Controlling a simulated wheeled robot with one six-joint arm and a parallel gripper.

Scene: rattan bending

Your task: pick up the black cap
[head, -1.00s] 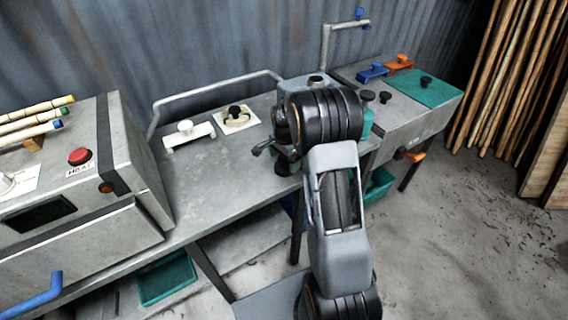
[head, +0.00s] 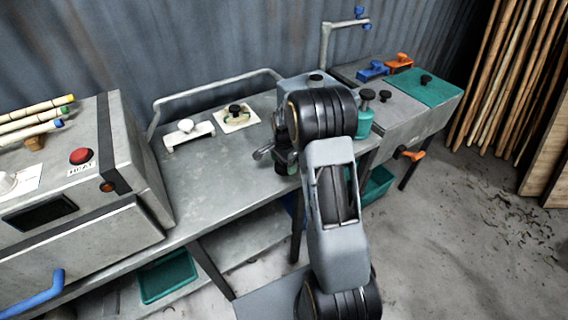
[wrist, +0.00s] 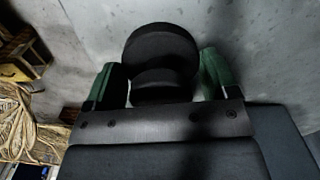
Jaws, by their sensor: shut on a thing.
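The black cap (wrist: 160,60) is a round, dark, knob-like piece in the wrist view. It sits between the two green fingertips of my gripper (wrist: 163,85), which are shut on it from both sides. Its lower part is hidden behind the gripper body. I cannot tell whether the cap touches the bench.
A white clamp (head: 187,133) and a light plate with a black knob (head: 236,113) are on the bench (head: 225,180). A heater box (head: 80,190) stands left. A teal jar (head: 365,124) stands right of my arm. Bare bench lies left of my gripper.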

